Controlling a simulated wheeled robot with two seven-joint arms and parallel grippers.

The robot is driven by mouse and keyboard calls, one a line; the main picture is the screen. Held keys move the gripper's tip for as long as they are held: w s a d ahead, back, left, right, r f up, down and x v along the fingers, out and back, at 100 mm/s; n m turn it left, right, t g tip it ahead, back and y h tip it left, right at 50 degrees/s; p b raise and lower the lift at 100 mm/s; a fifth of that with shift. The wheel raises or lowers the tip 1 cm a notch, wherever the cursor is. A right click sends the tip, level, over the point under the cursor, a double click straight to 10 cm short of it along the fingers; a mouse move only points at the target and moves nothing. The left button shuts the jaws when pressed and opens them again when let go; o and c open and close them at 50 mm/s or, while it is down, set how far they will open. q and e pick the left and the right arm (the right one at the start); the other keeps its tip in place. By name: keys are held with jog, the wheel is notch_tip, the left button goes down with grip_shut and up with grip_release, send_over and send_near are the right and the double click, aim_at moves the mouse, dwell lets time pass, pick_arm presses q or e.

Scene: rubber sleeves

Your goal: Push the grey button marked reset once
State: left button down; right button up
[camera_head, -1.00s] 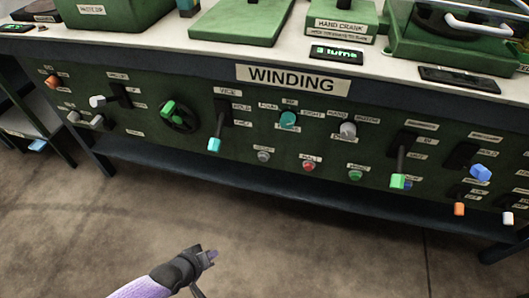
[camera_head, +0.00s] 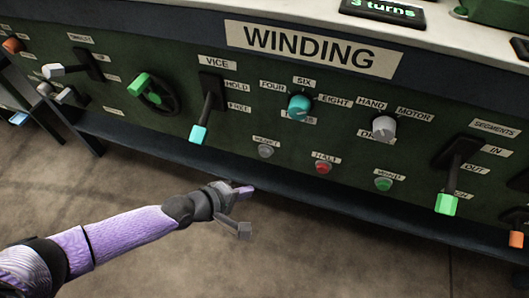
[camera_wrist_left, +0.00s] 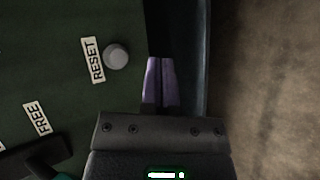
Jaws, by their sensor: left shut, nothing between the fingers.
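The grey reset button (camera_head: 265,151) sits on the green panel, below and left of the teal knob, with its label just above it. In the left wrist view the button (camera_wrist_left: 116,57) is round, beside a white label reading RESET (camera_wrist_left: 93,60). My left gripper (camera_head: 246,190) is shut and empty, below and slightly left of the button in the head view. In the wrist view its closed purple fingertips (camera_wrist_left: 161,62) are to the right of the button and do not appear to touch it. My right gripper is not in view.
A red button (camera_head: 323,168) and a green button (camera_head: 383,184) are in the same row to the right. The vice lever (camera_head: 204,119) with a teal tip hangs to the left. A dark rail (camera_head: 330,208) runs below the panel.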

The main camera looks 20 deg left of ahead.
aim_at(265, 152)
pick_arm(q)
jog(key=w+b, duration=0.4)
jog(key=w, duration=0.4)
jog(key=shift+b, duration=0.35)
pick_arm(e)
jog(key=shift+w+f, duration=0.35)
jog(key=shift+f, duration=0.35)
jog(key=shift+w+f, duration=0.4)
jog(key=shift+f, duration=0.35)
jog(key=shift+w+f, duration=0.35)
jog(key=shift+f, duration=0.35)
pick_arm(q)
jog(key=shift+d, duration=0.1)
jog(key=shift+w+f, duration=0.1)
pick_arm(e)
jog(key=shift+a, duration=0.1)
pick_arm(q)
jog(key=shift+w, duration=0.35)
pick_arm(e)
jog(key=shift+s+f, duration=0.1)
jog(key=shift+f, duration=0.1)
